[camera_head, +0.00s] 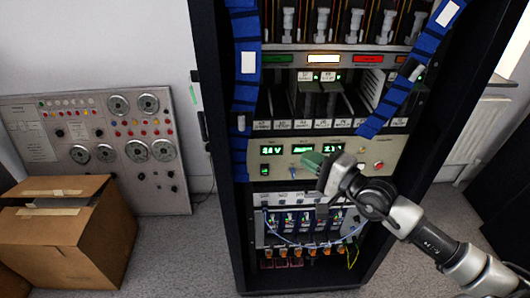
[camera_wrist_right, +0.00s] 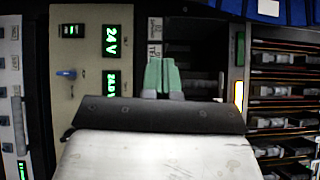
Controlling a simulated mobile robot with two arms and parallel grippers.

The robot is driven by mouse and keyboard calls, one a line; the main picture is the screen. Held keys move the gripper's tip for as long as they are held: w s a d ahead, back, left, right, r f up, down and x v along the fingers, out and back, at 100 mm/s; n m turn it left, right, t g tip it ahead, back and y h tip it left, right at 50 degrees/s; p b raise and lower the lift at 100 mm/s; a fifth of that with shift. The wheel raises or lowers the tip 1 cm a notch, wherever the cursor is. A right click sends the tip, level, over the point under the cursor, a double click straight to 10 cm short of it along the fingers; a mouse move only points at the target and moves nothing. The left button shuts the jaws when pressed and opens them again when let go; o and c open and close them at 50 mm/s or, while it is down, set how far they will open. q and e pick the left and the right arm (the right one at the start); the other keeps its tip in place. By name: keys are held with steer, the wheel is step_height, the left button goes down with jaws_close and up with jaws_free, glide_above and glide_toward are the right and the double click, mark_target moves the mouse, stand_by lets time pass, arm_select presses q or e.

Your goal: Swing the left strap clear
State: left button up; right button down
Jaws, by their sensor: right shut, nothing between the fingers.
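The left strap (camera_head: 246,95) is a blue band with a white label, hanging down the left front of the rack beside the open shelves. Part of it shows at the top right of the right wrist view (camera_wrist_right: 295,12). A second blue strap (camera_head: 400,88) hangs slanted on the right side of the rack. My right gripper (camera_head: 311,161), with green fingers, is shut and empty in front of the display panel, right of the left strap and apart from it. Its closed fingers also show in the right wrist view (camera_wrist_right: 161,76). My left gripper is out of view.
The dark rack (camera_head: 215,110) holds card shelves above a cream panel (camera_head: 375,150) with green displays and a red button. A small blue key (camera_wrist_right: 66,74) sticks out of this panel. A cardboard box (camera_head: 105,235) and a grey instrument board (camera_head: 180,195) stand at the left.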

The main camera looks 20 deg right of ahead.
arm_select(q)
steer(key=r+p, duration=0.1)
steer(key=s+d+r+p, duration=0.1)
steer(key=p, duration=0.1)
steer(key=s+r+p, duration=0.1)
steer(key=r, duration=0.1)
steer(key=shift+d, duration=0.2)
arm_select(e)
steer(key=s+a+x, duration=0.1)
steer(key=a+x, duration=0.1)
steer(key=x, duration=1)
steer(key=shift+a+f, duration=0.2)
steer(key=shift+w, duration=0.1)
